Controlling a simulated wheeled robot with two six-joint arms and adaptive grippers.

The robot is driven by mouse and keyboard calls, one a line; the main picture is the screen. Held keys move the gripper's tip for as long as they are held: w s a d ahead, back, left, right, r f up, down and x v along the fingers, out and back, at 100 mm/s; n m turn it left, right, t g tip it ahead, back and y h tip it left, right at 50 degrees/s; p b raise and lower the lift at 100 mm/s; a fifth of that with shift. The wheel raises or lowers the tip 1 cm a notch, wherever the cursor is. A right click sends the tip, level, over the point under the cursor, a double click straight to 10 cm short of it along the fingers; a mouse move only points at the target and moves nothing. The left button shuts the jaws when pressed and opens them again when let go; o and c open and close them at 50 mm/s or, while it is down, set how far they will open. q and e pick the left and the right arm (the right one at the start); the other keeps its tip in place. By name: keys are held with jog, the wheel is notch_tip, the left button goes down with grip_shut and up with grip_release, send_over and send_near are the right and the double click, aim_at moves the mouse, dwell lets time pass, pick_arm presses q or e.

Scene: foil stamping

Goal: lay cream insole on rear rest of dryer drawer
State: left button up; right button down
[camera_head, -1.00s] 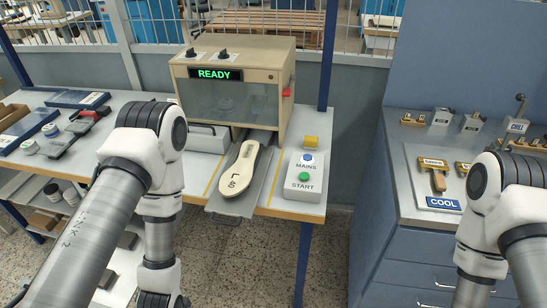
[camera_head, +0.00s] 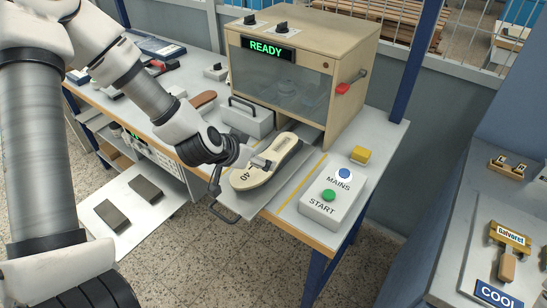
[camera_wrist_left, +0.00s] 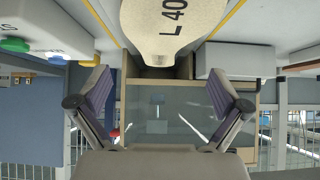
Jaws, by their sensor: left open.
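The cream insole (camera_head: 278,153), marked 40, lies lengthwise on the pulled-out dryer drawer (camera_head: 236,204). Its far part is nearest the dryer opening, and the rests under it are hidden. My left gripper (camera_head: 243,171) is over the near half of the insole, with one finger showing over its right side. In the left wrist view the gripper (camera_wrist_left: 157,85) is open and empty, its fingers spread wide. The insole (camera_wrist_left: 170,28), marked L 40, shows beyond the fingertips there, and I cannot tell whether they touch it.
The dryer (camera_head: 300,75) reads READY and stands behind the drawer. The control box (camera_head: 333,194) with a green START button and a yellow block (camera_head: 360,155) are to the right. A grey block with a handle (camera_head: 247,117) stands just left of the drawer.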

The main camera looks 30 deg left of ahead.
pick_arm(q)
jog(key=x, duration=0.5)
jog(key=shift+a+f+b, duration=0.15)
jog(key=shift+f+b, duration=0.1)
jog(key=shift+b, duration=0.15)
jog(key=shift+w, duration=0.2)
jog(key=shift+s+r, duration=0.2)
jog(key=shift+s, duration=0.1)
jog(key=shift+c, duration=1.3)
jog(key=shift+s, duration=0.15)
jog(key=c, duration=0.9)
jog(key=shift+s+d+r, duration=0.1)
jog(key=shift+d, duration=0.45)
grip_shut()
jog(key=shift+a, duration=0.1)
